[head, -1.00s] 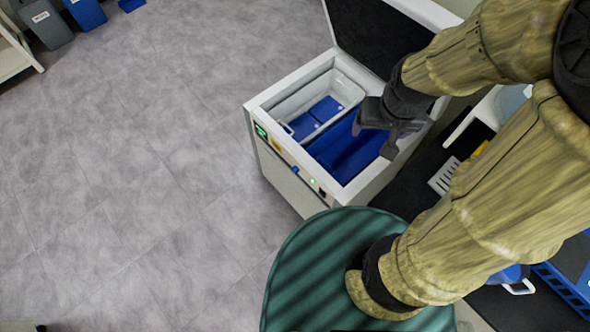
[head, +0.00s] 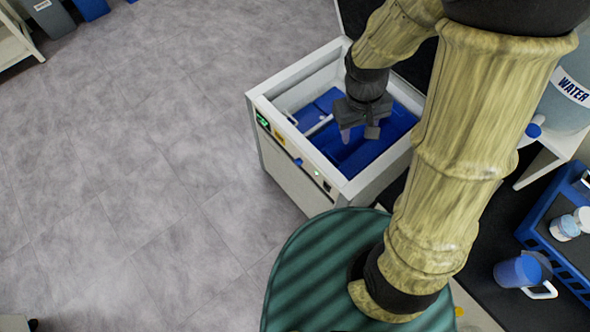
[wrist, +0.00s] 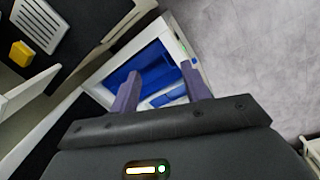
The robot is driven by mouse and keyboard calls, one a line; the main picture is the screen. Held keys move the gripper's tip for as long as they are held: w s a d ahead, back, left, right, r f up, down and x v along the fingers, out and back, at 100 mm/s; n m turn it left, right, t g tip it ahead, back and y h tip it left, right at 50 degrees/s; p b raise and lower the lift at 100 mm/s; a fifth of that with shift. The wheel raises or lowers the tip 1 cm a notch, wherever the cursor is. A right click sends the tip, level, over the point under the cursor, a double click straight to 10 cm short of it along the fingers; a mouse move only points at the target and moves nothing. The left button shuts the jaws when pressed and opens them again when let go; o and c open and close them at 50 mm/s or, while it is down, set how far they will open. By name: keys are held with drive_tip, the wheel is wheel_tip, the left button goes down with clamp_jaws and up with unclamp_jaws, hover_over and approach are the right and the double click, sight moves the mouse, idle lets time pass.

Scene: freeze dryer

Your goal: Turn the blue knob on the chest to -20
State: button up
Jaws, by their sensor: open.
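The open white chest (head: 266,102) stands in the middle of the head view, with blue inner parts. The small blue knob (head: 298,162) is on its front panel, between a green display (head: 263,121) and a small green light. My gripper (head: 358,134) is open and empty, over the chest's open top, apart from the knob and to its right. In the wrist view the two fingers (wrist: 162,92) are spread above the blue interior (wrist: 135,66), with nothing between them.
The raised dark lid is behind my arm. Grey floor (head: 130,190) left of the chest is clear. Bins (head: 48,18) stand at the far left.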

drive_tip(key=w+a+f+n+g+h+b, duration=0.1)
drive_tip(key=a+f+n+h+b, duration=0.25)
drive_tip(key=f, duration=0.55)
drive_tip(key=w+a+f+n+h+b, duration=0.1)
drive_tip(key=a+f+n+b, duration=0.25)
drive_tip(key=f+b, duration=0.4)
drive_tip(key=n+t+h+b, duration=0.7)
drive_tip(key=n+t+b, duration=0.65)
drive_tip(key=b, duration=0.35)
approach(298, 162)
drive_tip(key=f+v, duration=0.2)
drive_tip(key=v, duration=0.7)
drive_tip(key=shift+w+m+t+p, duration=0.2)
drive_tip(key=shift+m+t+p, duration=0.05)
drive_tip(key=shift+m+p, duration=0.1)
drive_tip(key=shift+d, duration=0.1)
drive_tip(key=b+x, duration=0.1)
drive_tip(key=x, duration=1.6)
drive_tip(key=shift+w+d, duration=0.1)
drive_tip(key=shift+d, duration=0.05)
drive_tip(key=shift+c, duration=0.5)
